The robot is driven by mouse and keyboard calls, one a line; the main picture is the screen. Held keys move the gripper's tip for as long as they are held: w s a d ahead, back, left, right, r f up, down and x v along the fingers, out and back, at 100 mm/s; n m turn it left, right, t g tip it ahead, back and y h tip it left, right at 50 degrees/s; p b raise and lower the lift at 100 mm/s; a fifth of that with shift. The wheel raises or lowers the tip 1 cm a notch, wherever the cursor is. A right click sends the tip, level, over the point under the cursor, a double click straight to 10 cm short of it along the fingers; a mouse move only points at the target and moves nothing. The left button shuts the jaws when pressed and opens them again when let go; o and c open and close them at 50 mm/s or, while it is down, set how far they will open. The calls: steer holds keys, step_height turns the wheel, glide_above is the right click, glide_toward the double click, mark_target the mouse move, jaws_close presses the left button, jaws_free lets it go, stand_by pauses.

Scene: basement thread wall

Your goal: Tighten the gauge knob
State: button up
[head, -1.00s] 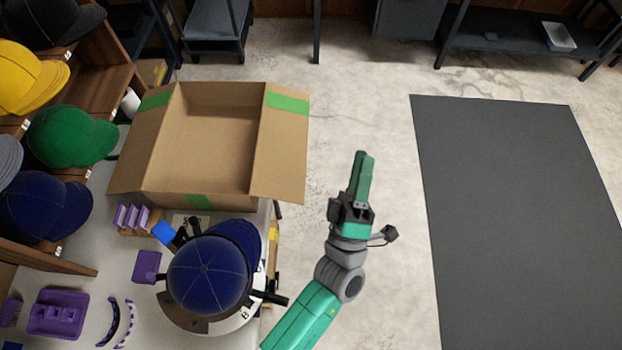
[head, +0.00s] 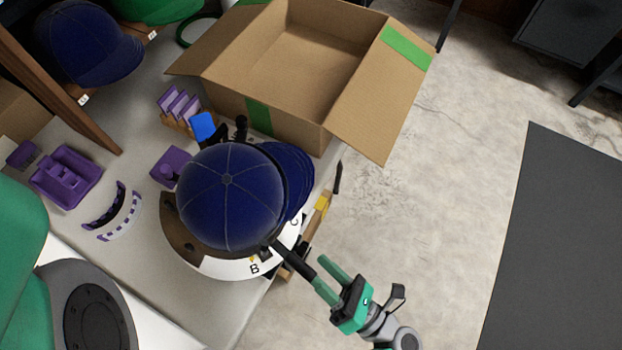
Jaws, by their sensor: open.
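A dark blue cap (head: 230,195) sits on a round fixture with a white, lettered base plate (head: 235,267) at the table edge. A black rod-like handle (head: 292,258) sticks out of the fixture's lower right side; it may be the gauge knob, but I cannot tell for sure. Another black knob-like part (head: 240,128) shows behind the cap. My gripper (head: 318,269) is open, its green fingers pointing up-left at the outer end of the handle. One finger overlaps the handle's end in the view; I cannot tell whether they touch. The fixture's middle is hidden under the cap.
An open cardboard box (head: 290,70) stands behind the fixture, one flap overhanging the floor. Purple holders (head: 66,177), a curved striped strip (head: 120,215) and a blue piece (head: 203,126) lie left. Floor right of the table is clear up to a dark mat (head: 560,240).

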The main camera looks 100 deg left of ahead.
mark_target(304, 256)
steer(key=shift+x, duration=1.9)
steer(key=c, duration=0.7)
steer(key=m, duration=0.1)
steer(key=m+t+p, duration=0.1)
steer(key=m, duration=0.1)
steer(key=shift+d+r+m+t+y, duration=0.15)
steer(key=shift+r+m+t+y, duration=0.15)
steer(key=shift+r, duration=0.05)
steer(key=shift+m+t+p, duration=0.3)
steer(key=shift+m+p, duration=0.2)
steer(key=shift+m, duration=0.1)
steer(key=shift+f+m, duration=0.15)
steer(key=shift+m, duration=0.25)
steer(key=o, duration=0.7)
